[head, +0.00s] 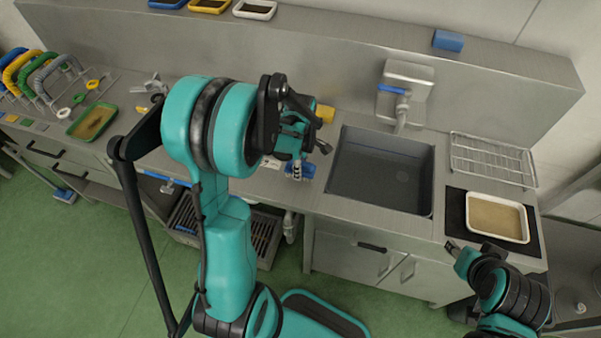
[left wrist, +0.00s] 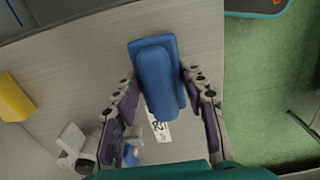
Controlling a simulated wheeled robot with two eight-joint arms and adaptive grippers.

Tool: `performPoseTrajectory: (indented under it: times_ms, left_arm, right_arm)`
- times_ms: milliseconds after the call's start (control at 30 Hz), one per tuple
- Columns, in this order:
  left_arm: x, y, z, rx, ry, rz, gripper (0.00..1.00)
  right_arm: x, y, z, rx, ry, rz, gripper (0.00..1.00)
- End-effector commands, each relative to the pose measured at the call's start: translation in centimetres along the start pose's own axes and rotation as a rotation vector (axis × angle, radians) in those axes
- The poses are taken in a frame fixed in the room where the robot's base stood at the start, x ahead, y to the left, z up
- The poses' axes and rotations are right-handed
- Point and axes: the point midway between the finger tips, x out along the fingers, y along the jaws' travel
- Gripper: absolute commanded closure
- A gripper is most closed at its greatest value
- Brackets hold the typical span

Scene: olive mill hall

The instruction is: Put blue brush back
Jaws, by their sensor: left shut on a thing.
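The blue brush (head: 299,170) shows in the head view just below my left gripper (head: 297,148), over the steel counter left of the sink. In the left wrist view the blue brush (left wrist: 158,75) lies between the two fingers of my left gripper (left wrist: 158,105), which is shut on it. A white label with dark print (left wrist: 158,127) lies on the counter beyond the brush and is partly covered by it. Whether the brush touches the counter is not clear. My right gripper (head: 456,248) is at the counter's front edge, below the white tray; its fingers are too small to judge.
A grey sink (head: 378,170) with a tap (head: 401,108) is right of the brush. A yellow block (head: 325,113) stands behind my gripper. A wire rack (head: 492,160) and a white tray (head: 497,199) are at right. A green tray (head: 92,121) and several coloured handled tools are at left.

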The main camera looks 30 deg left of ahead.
Motion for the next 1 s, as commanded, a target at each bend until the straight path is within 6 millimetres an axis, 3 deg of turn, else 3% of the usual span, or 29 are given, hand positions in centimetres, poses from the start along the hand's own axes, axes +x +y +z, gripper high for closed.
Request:
performPoseTrajectory:
  times_ms: [200,567,600,667,1000]
  left_arm:
    - [3.3,0.0,0.0,0.0,0.0,0.0,0.85]
    - [3.7,0.0,0.0,-0.001,0.0,0.0,0.85]
    - [3.7,0.0,0.0,-0.001,0.0,0.0,0.56]
    - [3.6,0.0,0.0,-0.001,0.0,0.0,0.4]
    - [3.5,0.0,0.0,-0.001,0.0,0.0,0.37]
  right_arm:
    - [1.0,0.0,0.8,0.0,0.0,0.0,0.6]
    - [1.2,0.0,0.9,0.0,0.0,0.0,0.6]
    - [1.3,0.0,0.9,0.0,0.0,0.0,0.6]
    - [1.2,0.0,0.9,0.0,0.0,0.0,0.6]
    - [1.1,0.0,0.8,0.0,0.0,0.0,0.6]
